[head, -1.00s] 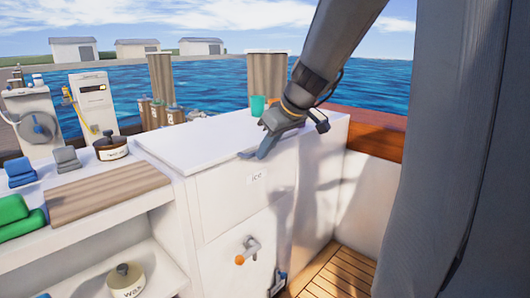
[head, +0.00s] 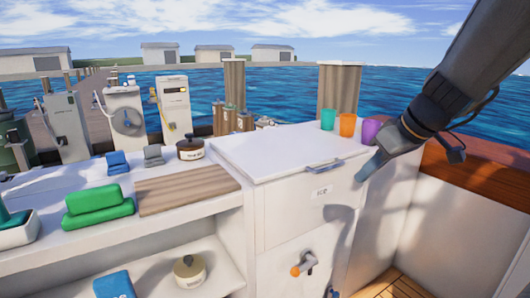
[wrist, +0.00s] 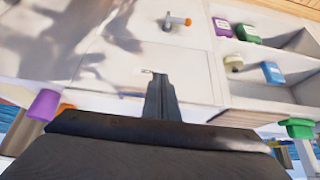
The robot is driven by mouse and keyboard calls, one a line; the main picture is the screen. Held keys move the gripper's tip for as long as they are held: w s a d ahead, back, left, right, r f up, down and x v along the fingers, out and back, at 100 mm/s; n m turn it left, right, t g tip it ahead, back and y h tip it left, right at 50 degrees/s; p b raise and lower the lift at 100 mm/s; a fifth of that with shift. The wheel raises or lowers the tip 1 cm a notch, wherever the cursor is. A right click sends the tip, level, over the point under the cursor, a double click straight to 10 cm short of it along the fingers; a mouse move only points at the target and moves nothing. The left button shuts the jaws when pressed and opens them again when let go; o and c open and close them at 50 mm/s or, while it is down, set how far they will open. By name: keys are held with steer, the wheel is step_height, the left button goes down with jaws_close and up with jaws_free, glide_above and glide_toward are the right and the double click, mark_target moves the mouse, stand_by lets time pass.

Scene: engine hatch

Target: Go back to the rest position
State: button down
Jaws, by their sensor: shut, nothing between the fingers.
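My gripper (head: 368,168) is shut and empty. In the head view it hangs at the right, in front of the upper right of the white ice chest (head: 285,205). The chest's lid (head: 265,148) is down, with a grey handle (head: 325,166) on its front edge, left of my gripper. In the wrist view my gripper (wrist: 161,88) points toward the white chest front. I cannot tell whether the fingertips touch anything.
Teal (head: 328,118), orange (head: 347,125) and purple (head: 371,130) cups stand behind the lid, near my arm. An orange-tipped tap lever (head: 303,266) sticks out below.

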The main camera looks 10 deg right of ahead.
steer(key=s+a+f+g+h, duration=0.1)
steer(key=s+a+f+g, duration=0.3)
steer(key=s+a, duration=0.7)
steer(key=s+a+f+g+h, duration=0.15)
steer(key=s+a+f, duration=0.5)
steer(key=a, duration=0.75)
steer(key=d+r+m+p, duration=0.2)
steer(key=d+r+p, duration=0.3)
steer(key=p, duration=0.6)
steer(key=s+d+r+m+p, duration=0.1)
steer(key=d+r+m+p, duration=0.1)
steer(key=d+r+p, duration=0.4)
steer(key=shift+s+d+r+g+p, duration=0.15)
steer(key=shift+r+g+p, duration=0.3)
steer(key=shift+r+p, duration=1.65)
steer(key=shift+f+p, duration=0.4)
steer(key=shift+f, duration=0.05)
